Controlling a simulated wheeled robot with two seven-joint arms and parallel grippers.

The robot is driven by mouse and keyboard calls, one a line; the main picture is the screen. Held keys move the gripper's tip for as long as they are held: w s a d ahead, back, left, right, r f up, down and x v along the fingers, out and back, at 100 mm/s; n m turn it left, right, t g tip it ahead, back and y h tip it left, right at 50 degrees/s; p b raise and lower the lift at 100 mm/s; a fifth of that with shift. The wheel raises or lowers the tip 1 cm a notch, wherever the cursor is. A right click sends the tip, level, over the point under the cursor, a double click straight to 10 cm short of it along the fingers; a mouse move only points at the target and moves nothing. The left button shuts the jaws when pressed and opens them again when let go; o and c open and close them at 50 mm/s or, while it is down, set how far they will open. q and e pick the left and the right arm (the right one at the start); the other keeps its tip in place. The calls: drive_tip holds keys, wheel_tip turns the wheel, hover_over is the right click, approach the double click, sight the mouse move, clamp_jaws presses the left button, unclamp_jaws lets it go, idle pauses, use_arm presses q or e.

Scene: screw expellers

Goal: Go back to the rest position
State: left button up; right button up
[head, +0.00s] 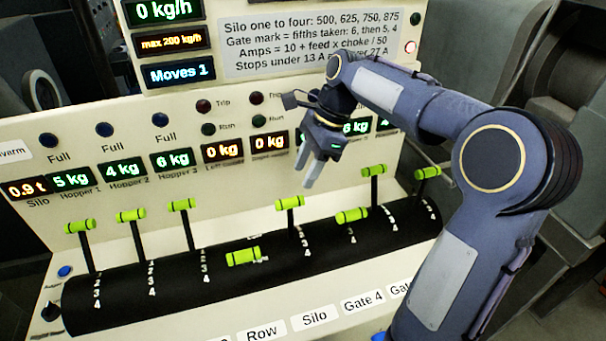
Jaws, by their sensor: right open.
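My right gripper (314,172) is open and empty. It hangs in front of the panel's display row, above the levers, with its fingers pointing down. It touches no lever that I can see. My right arm comes in from the right side. Several levers with lime-green handles stand along a black curved console (150,285). Most are upright, such as the middle one (289,202). One handle (243,256) is low and toward me, and another (352,215) is partly lowered. My left gripper is not in view.
The cream control panel (80,135) rises behind the levers with lamps and displays. A display reads "Moves 1" (180,72). A blue button (64,271) and a black knob (51,311) sit at the left end. Labels "Row", "Silo" (315,317) and "Gate 4" line the front edge.

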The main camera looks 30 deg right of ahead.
idle(0.4)
drive_tip(key=shift+s+a+n, duration=0.15)
drive_tip(key=shift+s+n, duration=0.15)
drive_tip(key=shift+s, duration=0.1)
drive_tip(key=s+a+f+n+t, duration=0.1)
drive_tip(key=s+a+f+n, duration=0.1)
drive_tip(key=s+n, duration=0.4)
drive_tip(key=s+a+f+n+t, duration=0.2)
drive_tip(key=s+a+f+n, duration=0.1)
drive_tip(key=s+n, duration=0.3)
drive_tip(key=s+a+f+n+t, duration=0.1)
drive_tip(key=s+a+f+n, duration=0.2)
drive_tip(key=s+n, duration=0.3)
drive_tip(key=shift+s+a+t+h, duration=0.3)
drive_tip(key=shift+s+a, duration=0.15)
drive_tip(key=shift+s, duration=0.65)
